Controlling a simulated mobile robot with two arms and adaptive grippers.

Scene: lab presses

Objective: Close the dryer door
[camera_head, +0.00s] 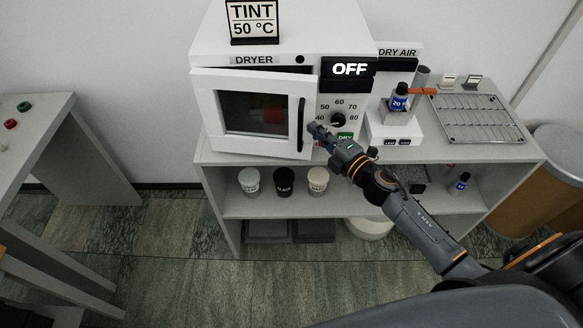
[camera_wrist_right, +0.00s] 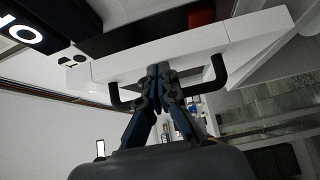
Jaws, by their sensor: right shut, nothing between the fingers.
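The white dryer (camera_head: 282,50) stands on a grey shelf unit. Its white door (camera_head: 208,108), with a dark window, is ajar, its handle side standing out from the body. The black bar handle (camera_head: 301,124) is on the door's right side. My right gripper (camera_head: 313,128) is just right of the handle, its fingers shut and empty. In the right wrist view the shut fingers (camera_wrist_right: 158,72) are in front of the door edge, with the handle (camera_wrist_right: 218,72) showing on both sides; contact is unclear. My left gripper is not in view.
The dryer panel has a dial (camera_head: 337,118) and an OFF display (camera_head: 349,69). To its right are a dry air unit (camera_head: 396,130) with a blue-labelled bottle (camera_head: 399,101) and a wire rack (camera_head: 480,118). Several lidded cups stand on the lower shelf (camera_head: 232,206). Floor in front is clear.

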